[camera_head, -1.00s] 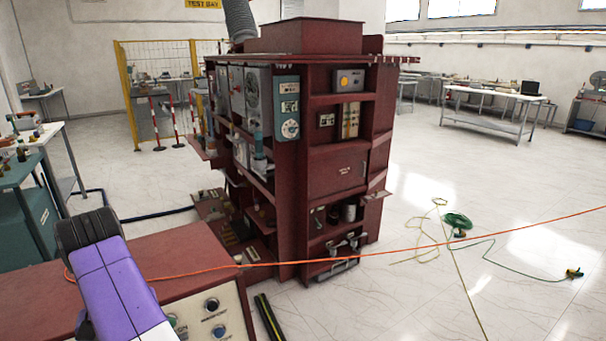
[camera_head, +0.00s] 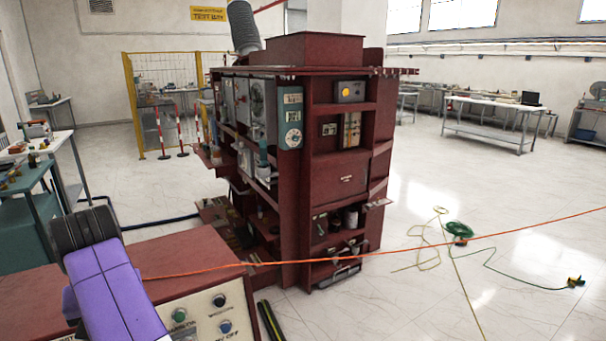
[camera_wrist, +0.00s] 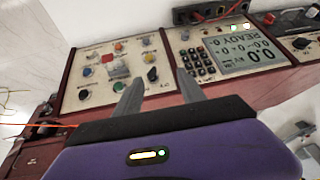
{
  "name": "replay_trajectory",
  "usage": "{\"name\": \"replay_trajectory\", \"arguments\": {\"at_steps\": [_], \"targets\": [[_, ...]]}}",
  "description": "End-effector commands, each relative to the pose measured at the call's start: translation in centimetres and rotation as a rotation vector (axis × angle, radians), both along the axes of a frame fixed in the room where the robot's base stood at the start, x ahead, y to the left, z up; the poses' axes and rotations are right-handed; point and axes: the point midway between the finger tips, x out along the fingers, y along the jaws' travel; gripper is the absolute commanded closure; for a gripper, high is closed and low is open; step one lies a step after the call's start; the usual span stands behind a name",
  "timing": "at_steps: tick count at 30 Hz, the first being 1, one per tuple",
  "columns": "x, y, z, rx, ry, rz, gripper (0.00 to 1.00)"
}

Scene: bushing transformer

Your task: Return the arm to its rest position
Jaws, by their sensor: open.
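My arm (camera_head: 105,285), purple with a dark ribbed joint, rises at the lower left of the head view; its gripper end is not seen there. In the wrist view my gripper (camera_wrist: 158,92) shows two grey fingers spread apart with nothing between them. The fingers point toward a control panel (camera_wrist: 70,98) with coloured buttons and knobs. To its right is a display (camera_wrist: 248,50) reading READY, with a keypad beside it. I cannot tell how far the fingertips are from the panel.
A red console (camera_head: 190,262) with a button panel stands just in front. Behind it is a tall dark-red cabinet (camera_head: 340,182) with open shelves. An orange cable (camera_head: 400,248) crosses the view. A green cable coil (camera_head: 459,231) lies on the floor at right. Open floor lies around the cabinet.

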Motion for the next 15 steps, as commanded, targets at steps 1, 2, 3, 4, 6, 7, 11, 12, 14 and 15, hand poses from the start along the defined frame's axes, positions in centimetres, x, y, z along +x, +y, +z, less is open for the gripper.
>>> {"name": "replay_trajectory", "arguments": {"at_steps": [1, 2, 3, 4, 6, 7, 11, 12, 14, 15], "targets": [[0.6, 0.5, -0.1, 0.036, -0.037, 0.004, 0.53], [1.0, 0.9, 0.0, 0.061, -0.062, 0.007, 0.53], [1.6, 1.2, -0.2, 0.092, -0.095, 0.008, 0.53], [2.0, 1.4, -0.3, 0.118, -0.121, 0.009, 0.53], [3.1, 1.6, -0.8, 0.176, -0.184, 0.009, 0.53], [3.5, 1.5, -1.0, 0.200, -0.211, 0.008, 0.53], [5.2, 0.3, -2.6, 0.302, -0.327, -0.005, 0.53], [5.6, -0.4, -3.3, 0.331, -0.365, -0.011, 0.53], [6.1, -1.7, -4.3, 0.373, -0.421, -0.023, 0.53], [6.3, -2.7, -4.9, 0.400, -0.457, -0.032, 0.53]]}}
